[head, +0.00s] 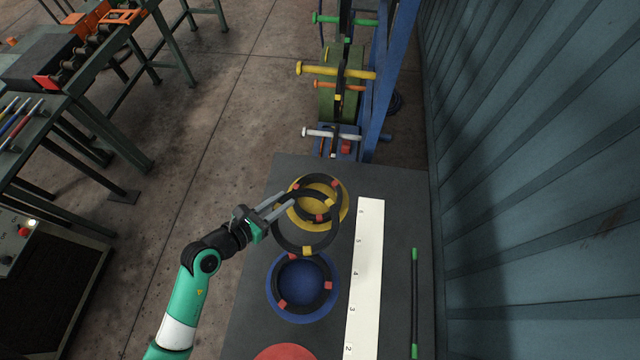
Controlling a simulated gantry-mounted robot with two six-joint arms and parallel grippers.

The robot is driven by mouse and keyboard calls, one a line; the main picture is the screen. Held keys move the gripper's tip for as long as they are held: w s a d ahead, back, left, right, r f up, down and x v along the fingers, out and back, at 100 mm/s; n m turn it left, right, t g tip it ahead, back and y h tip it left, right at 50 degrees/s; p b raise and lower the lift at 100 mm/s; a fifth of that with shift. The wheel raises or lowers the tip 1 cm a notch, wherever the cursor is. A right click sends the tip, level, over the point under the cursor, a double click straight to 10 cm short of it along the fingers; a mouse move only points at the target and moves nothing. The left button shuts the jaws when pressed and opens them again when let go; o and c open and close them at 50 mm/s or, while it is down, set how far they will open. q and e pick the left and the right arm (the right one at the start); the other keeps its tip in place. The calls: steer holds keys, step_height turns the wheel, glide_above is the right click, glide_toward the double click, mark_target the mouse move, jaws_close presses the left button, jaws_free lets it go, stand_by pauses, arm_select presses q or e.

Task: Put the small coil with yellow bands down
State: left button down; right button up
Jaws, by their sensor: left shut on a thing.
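My left gripper (292,202) is shut on the small coil with yellow bands (307,251), a dark ring with a yellow band showing at its near side. The gripper comes in from the left. In the picture the held coil overlaps the yellow disc (343,207) and the far edge of the blue disc. I cannot tell its exact height above the mat. My right gripper is not in view.
A red-banded coil (334,184) lies on the yellow disc and another (329,285) on the blue disc (272,300). A red disc (285,352) shows at the bottom edge. A white numbered strip (366,260) and a dark green-ended rod (414,300) lie to the right.

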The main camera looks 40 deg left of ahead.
arm_select(q)
steer(key=shift+s+a+r, duration=0.15)
steer(key=shift+s+a, duration=0.05)
steer(key=shift+a, duration=0.1)
steer(key=w+a+f+b, duration=0.4)
steer(key=w, duration=0.4)
steer(key=b, duration=0.3)
glide_above(299, 184)
steer(key=s, duration=0.1)
steer(key=f, duration=0.5)
steer(key=shift+s+d, duration=0.1)
steer(key=shift+d, duration=0.15)
steer(key=shift+w+a+f, duration=0.15)
steer(key=shift+w+a, duration=0.05)
steer(key=shift+w, duration=0.2)
steer(key=f+b, duration=0.1)
steer(key=f, duration=0.1)
steer(key=f+b, duration=0.1)
steer(key=shift+w+a+f+b, duration=0.1)
steer(key=shift+w+f+b, duration=0.15)
steer(key=shift+f+b, duration=0.05)
steer(key=shift+s+f, duration=0.1)
steer(key=shift+f, duration=0.35)
steer(key=shift+f+b, duration=0.2)
steer(key=shift+b, duration=0.1)
